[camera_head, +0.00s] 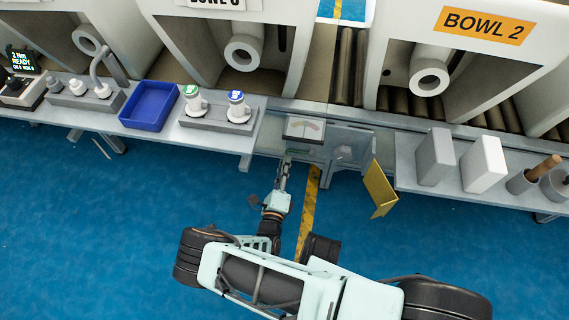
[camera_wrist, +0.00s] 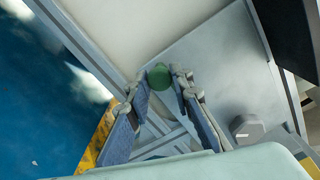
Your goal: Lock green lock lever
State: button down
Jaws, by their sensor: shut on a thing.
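The green lock lever (camera_wrist: 159,76) shows in the wrist view as a round green knob at the far end of my fingers. My gripper (camera_wrist: 158,88) has a fingertip on each side of the knob and is shut on it. In the head view my gripper (camera_head: 285,166) reaches up to the front of the grey cabinet (camera_head: 330,139) between the two benches. The lever cannot be made out in the head view, and its shaft and base are hidden.
A grey knob (camera_wrist: 246,129) sits right of my fingers in the wrist view. The left bench carries a blue bin (camera_head: 150,105). Blue floor is free in front.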

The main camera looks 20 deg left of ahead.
jog(key=shift+f, duration=0.1)
dwell(0.4)
jog(key=c, duration=1.7)
grip_release()
jog(key=shift+c, duration=0.2)
notch_tip(320, 180, up, 10)
